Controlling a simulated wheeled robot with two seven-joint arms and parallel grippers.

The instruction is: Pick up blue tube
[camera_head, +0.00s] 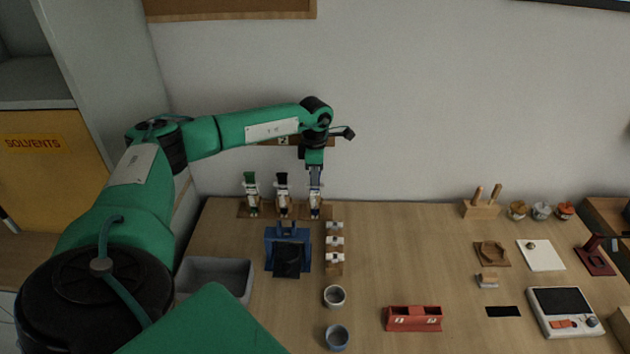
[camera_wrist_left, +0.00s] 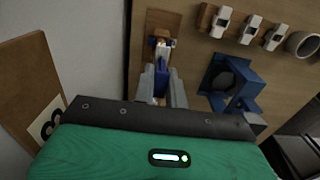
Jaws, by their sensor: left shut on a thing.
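The blue tube (camera_head: 315,203) stands upright at its wooden holder (camera_head: 328,213), the rightmost of three at the back of the table. My left gripper (camera_head: 316,181) comes down from above and is shut on the tube's upper part, hiding much of it. In the left wrist view the blue tube (camera_wrist_left: 161,79) lies between the two grey fingers of my left gripper (camera_wrist_left: 161,90). I cannot tell whether the tube's lower end is clear of the holder. My right gripper is not in view.
A green-topped tube (camera_head: 251,190) and a black-topped tube (camera_head: 283,190) stand close left. A blue stand (camera_head: 288,248) and a row of white-topped blocks (camera_head: 335,242) are in front. A grey bin (camera_head: 215,274) is left.

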